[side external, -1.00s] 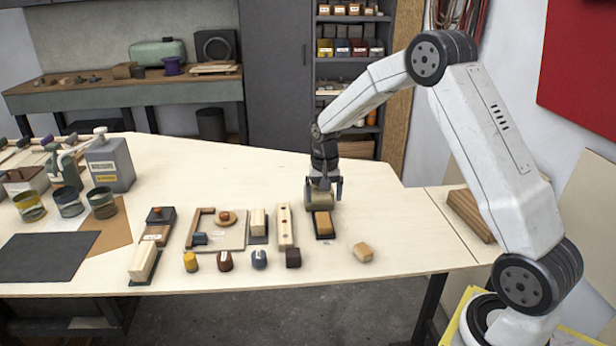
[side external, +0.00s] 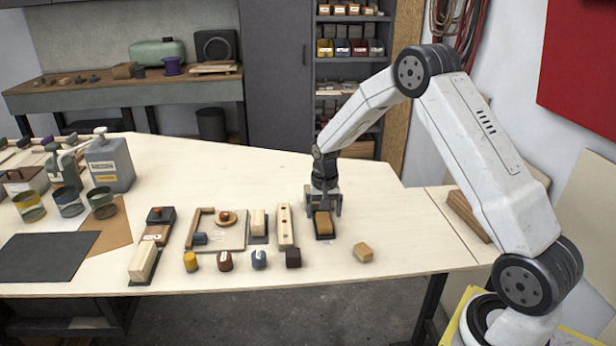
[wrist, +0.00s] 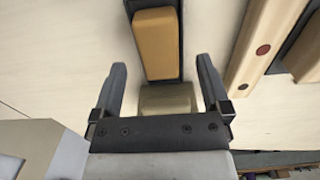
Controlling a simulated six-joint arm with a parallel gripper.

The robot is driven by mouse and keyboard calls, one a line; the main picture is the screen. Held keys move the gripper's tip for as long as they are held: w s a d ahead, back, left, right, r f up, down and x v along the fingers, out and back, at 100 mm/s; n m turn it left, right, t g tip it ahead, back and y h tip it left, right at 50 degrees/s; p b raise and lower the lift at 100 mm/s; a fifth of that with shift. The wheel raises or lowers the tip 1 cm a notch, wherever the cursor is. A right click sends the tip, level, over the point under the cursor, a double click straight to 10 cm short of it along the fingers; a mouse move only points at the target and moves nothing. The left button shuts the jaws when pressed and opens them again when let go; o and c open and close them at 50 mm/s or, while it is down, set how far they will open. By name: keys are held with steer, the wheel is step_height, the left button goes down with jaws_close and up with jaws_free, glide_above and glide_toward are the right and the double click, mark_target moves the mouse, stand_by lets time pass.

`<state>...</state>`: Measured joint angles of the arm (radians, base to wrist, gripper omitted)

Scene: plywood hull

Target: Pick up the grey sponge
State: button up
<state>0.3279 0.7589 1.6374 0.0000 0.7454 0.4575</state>
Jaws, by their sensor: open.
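The grey sponge (wrist: 168,99) is a greenish-grey block. In the wrist view it lies between the bases of my gripper's fingers, partly hidden by the gripper body. My gripper (wrist: 162,66) is open, with one dark finger on each side of it and a gap visible at both sides. In the side view my gripper (side external: 323,208) points down, low over the table, and mostly hides the sponge. Finger contact with the table is unclear.
A tan block (side external: 323,225) on a dark pad stands right in front of the sponge. A loose tan block (side external: 363,252) lies to the front right. The table (side external: 240,165) is clear behind.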

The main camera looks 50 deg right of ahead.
steer(key=shift+f, duration=1.35)
jaws_close()
steer(key=shift+r, duration=0.1)
steer(key=shift+r, duration=0.65)
steer(key=s+a+r, duration=0.3)
steer(key=s+r, duration=0.8)
steer(key=s, duration=0.2)
steer(key=shift+s+a+r, duration=0.25)
steer(key=shift+a+r, duration=0.05)
steer(key=shift+a, duration=0.05)
